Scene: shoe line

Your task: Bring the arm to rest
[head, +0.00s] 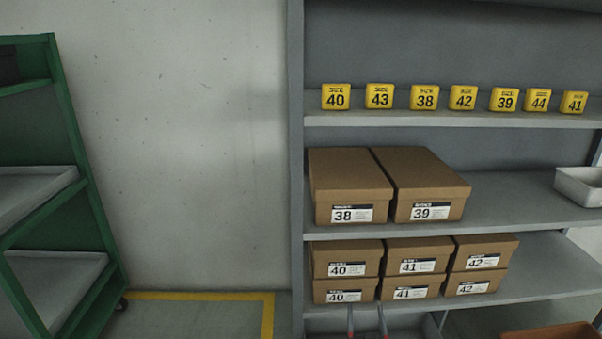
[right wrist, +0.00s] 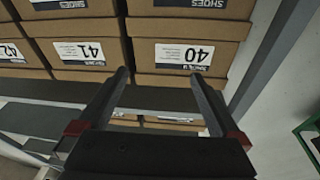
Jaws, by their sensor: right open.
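My right gripper (head: 366,312) shows only as two thin fingertips at the bottom edge of the head view, in front of the shelf unit's lower part. In the right wrist view the gripper (right wrist: 159,76) is open, its dark fingers wide apart with nothing between them. Its fingers point toward the stacked shoe boxes, whose labels appear upside down there. A size 40 box (right wrist: 188,52) is just beyond the fingers; I cannot tell whether they touch it. My left gripper is in neither view.
The grey shelf unit (head: 296,150) holds size 38 (head: 335,190) and 39 (head: 425,185) boxes above stacked 40, 41 and 42 boxes. Yellow size blocks (head: 425,97) line the top shelf. A white bin (head: 578,187) is at right, a green rack (head: 75,150) at left. Floor between is clear.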

